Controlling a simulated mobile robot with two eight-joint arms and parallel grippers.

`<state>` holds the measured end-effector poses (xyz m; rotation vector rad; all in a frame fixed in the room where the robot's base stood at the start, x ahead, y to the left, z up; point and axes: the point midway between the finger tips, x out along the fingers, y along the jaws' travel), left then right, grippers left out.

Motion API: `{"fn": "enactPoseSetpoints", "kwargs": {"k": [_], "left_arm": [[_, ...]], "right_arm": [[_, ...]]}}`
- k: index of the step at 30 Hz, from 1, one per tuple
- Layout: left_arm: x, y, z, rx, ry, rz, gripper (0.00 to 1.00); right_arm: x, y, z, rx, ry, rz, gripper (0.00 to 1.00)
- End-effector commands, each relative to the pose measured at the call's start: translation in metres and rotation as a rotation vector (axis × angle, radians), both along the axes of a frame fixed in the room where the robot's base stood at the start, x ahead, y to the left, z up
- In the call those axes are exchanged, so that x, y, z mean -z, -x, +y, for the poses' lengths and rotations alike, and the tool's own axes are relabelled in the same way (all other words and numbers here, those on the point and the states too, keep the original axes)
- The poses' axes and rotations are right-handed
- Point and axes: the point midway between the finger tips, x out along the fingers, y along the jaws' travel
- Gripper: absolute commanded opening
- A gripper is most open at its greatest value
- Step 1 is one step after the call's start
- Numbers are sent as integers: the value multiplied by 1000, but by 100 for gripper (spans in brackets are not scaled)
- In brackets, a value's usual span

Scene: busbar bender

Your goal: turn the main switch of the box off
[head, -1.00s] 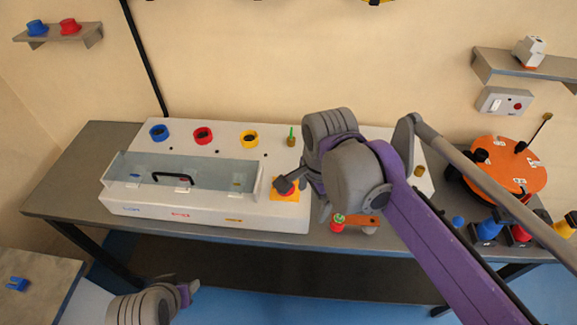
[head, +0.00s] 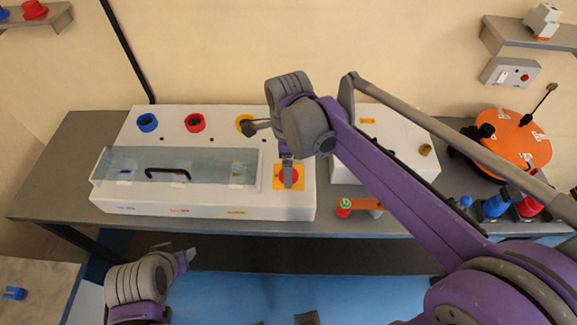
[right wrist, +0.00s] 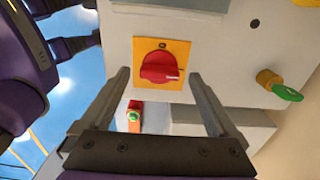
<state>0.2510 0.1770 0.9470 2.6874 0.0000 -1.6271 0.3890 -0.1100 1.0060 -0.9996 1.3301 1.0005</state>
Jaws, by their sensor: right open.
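The box (head: 205,200) is a long white housing on the table, with a clear lid and black handle. Its main switch is a red rotary knob on a yellow plate (head: 298,176), on the box's right end. In the right wrist view the knob (right wrist: 160,68) shows whole, its grip bar lying roughly across the picture. My right gripper (head: 269,150) is open and empty above the switch, partly covering it in the head view. In the right wrist view its fingertips (right wrist: 160,76) stand apart either side of the knob, with no visible contact. My left gripper (head: 187,257) is low at the front left, its jaws unclear.
Blue (head: 147,122), red (head: 195,122) and yellow rings sit on the box's top. A second white box (head: 390,140) stands to the right. A red-and-green button piece (head: 344,207) lies near the table's front edge. An orange disc (head: 512,142) is further right.

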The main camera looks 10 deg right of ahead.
Motion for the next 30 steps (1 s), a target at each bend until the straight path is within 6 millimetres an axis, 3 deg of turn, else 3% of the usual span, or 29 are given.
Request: {"fn": "enactPoseSetpoints", "kwargs": {"k": [4,13,27,30], "left_arm": [[1,0,0,0,0,1,50],[1,0,0,0,0,1,50],[1,0,0,0,0,1,50],[1,0,0,0,0,1,50]], "right_arm": [[11,0,0,0,0,0,95],[12,0,0,-1,0,0,95],[12,0,0,-1,0,0,10],[12,0,0,-2,0,0,9]]}}
